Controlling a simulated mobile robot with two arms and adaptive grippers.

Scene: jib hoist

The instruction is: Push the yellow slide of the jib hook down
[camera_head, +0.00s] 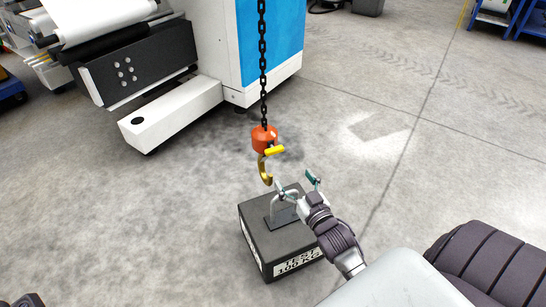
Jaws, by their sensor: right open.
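The jib hook (265,171) is golden and hangs below an orange block (264,136) on a black chain (262,60). The yellow slide (274,150) sticks out to the right at the bottom of the orange block. My right gripper (297,184) is open, with teal fingertips spread, below and to the right of the slide. It appears apart from the slide and the hook. One fingertip shows close to the hook's lower right in the picture; the depth between them is hard to tell. My left gripper does not show.
A dark test weight (258,222) marked 100 KG stands on the floor under the hook, with a metal handle (274,211) on top, partly behind my right gripper. A white and blue machine (222,45) stands behind.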

